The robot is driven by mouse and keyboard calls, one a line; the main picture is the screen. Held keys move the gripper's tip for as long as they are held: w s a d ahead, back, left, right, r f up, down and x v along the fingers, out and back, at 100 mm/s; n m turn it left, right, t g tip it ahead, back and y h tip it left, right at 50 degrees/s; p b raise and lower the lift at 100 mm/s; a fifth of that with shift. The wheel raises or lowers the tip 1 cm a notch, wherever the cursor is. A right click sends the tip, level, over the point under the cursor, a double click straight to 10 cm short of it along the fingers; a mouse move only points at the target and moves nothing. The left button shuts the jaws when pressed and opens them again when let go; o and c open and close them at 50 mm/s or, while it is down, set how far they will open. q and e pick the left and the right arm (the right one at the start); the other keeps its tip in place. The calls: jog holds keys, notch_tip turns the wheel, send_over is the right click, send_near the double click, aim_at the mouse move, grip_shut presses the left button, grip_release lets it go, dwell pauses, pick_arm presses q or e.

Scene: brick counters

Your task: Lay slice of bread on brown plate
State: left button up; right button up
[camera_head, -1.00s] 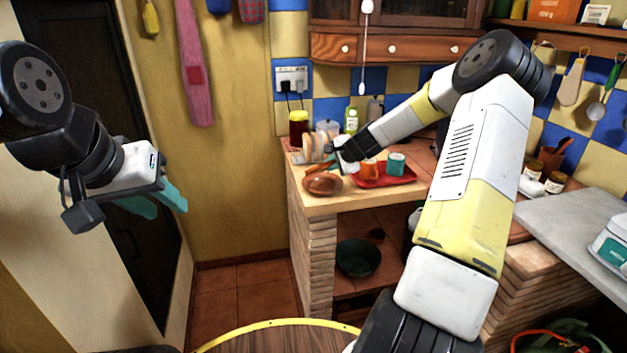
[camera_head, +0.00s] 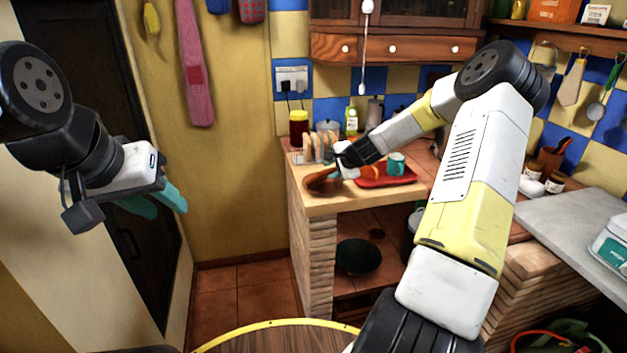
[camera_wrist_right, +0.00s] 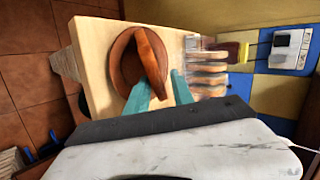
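The brown plate (camera_head: 316,186) is on the wooden counter near its left front corner; in the right wrist view it is a round brown dish (camera_wrist_right: 122,62). A slice of bread (camera_wrist_right: 152,60) stands edge-on over the plate between the teal fingers of my right gripper (camera_wrist_right: 161,78), which appear closed on it. I cannot tell whether its lower edge touches the plate. In the head view my right gripper (camera_head: 340,170) is just right of the plate and partly hides it. My left gripper (camera_head: 160,200) hangs empty with fingers apart, far left of the counter.
A rack of several bread slices (camera_head: 312,150) stands behind the plate; it also shows in the right wrist view (camera_wrist_right: 208,72). A red tray (camera_head: 400,180) with a teal mug (camera_head: 396,164) is right of my right gripper. A red-brown jar (camera_head: 298,124) is behind the rack.

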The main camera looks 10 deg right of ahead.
jog(key=v, duration=0.8)
notch_tip(320, 180, up, 8)
jog(key=s, duration=0.2)
jog(key=s+a+r+n+g, duration=0.1)
jog(key=s+a+r+n, duration=0.1)
jog(key=s+a+n, duration=0.3)
jog(key=s+a+r+n+g, duration=0.25)
jog(key=s+a, duration=0.25)
jog(key=s, duration=0.3)
jog(key=s+r+n, duration=0.1)
jog(key=s+n, duration=0.3)
jog(key=s, duration=0.6)
jog(key=s+a+r+n, duration=0.1)
jog(key=s+n, duration=0.3)
jog(key=s, duration=0.7)
jog(key=shift+a+r+h, duration=0.25)
jog(key=shift+r+h, duration=0.05)
jog(key=shift+r, duration=0.5)
